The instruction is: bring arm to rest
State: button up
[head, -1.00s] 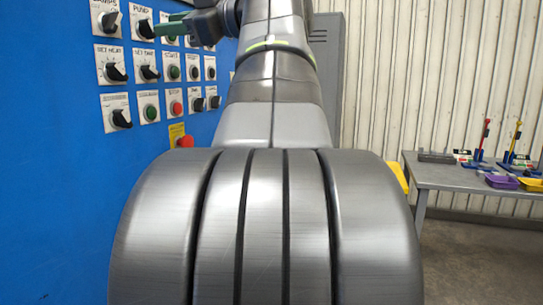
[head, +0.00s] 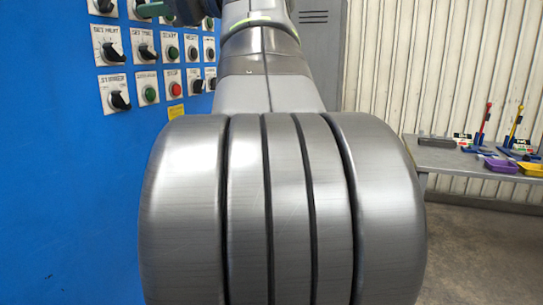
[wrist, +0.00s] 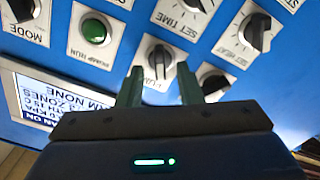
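My gripper (wrist: 161,78) shows two green fingers set apart in the wrist view, with nothing visible held between them. I cannot tell whether the fingers touch the knob. In the head view my gripper (head: 150,10) is partly cut off by the top edge, in front of the panel (head: 60,190). My grey arm stretches forward from the bottom middle.
The panel carries several knobs and buttons, including a red button (head: 176,89) and a green button (wrist: 94,28). A lit display (wrist: 45,105) shows in the wrist view. A grey table (head: 440,160) with tools and trays stands at the right. The floor (head: 470,250) before it is clear.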

jog(key=v, duration=1.2)
jog(key=w+a+m+p, duration=0.2)
jog(key=a+m+p, duration=0.1)
jog(key=a+p, duration=0.2)
jog(key=w+a+m+p, duration=0.2)
jog(key=a+m+p, duration=0.2)
jog(key=a, duration=0.4)
jog(key=shift+w+r+p, duration=0.2)
jog(key=shift+w+p, duration=0.1)
jog(key=shift+p, duration=0.5)
dwell(0.4)
jog(key=shift+f, duration=0.25)
